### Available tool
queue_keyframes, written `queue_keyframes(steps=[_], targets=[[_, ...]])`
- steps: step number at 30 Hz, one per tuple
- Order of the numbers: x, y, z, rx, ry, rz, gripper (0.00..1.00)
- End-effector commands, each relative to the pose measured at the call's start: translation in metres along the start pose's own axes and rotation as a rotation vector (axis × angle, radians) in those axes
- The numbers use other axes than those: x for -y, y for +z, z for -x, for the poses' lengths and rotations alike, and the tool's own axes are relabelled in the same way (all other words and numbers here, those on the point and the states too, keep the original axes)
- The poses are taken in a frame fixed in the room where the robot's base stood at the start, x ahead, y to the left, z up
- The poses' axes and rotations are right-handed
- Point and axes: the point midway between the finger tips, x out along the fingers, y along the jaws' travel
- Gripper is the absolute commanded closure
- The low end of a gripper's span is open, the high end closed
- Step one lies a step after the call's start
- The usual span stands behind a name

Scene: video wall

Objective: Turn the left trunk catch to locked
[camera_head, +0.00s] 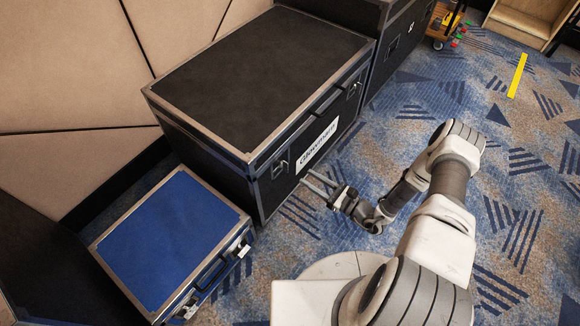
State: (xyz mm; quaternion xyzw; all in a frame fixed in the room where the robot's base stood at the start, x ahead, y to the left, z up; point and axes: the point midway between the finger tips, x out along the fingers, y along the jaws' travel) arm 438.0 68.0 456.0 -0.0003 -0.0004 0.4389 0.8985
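The black trunk (232,150) with metal edges stands in the upper middle, its lid closed. Its left catch (280,168) is on the front face, left of the white label (318,144); it is too small to tell whether it is locked. The right catch (353,91) is near the far end of the same face. My gripper (308,178) is in front of the trunk's front face, below the label and to the right of the left catch. Its two fingers are apart with nothing visible between them, pointing toward the trunk. I cannot tell whether a fingertip touches the trunk.
A smaller blue case (172,232) with metal edges and latches stands at lower left, beside the trunk. Another black case (402,45) stands behind the trunk. A wooden box (530,22) and a small cart (442,32) are at the top right.

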Motion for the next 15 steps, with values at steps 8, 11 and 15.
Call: queue_keyframes(steps=[8, 11, 15], targets=[[0.000, -0.002, -0.058, 0.001, 0.003, 0.001, 0.61], [0.000, -0.002, -0.071, 0.000, 0.003, 0.001, 0.61], [0.000, -0.001, -0.082, 0.000, 0.002, 0.000, 0.61]])
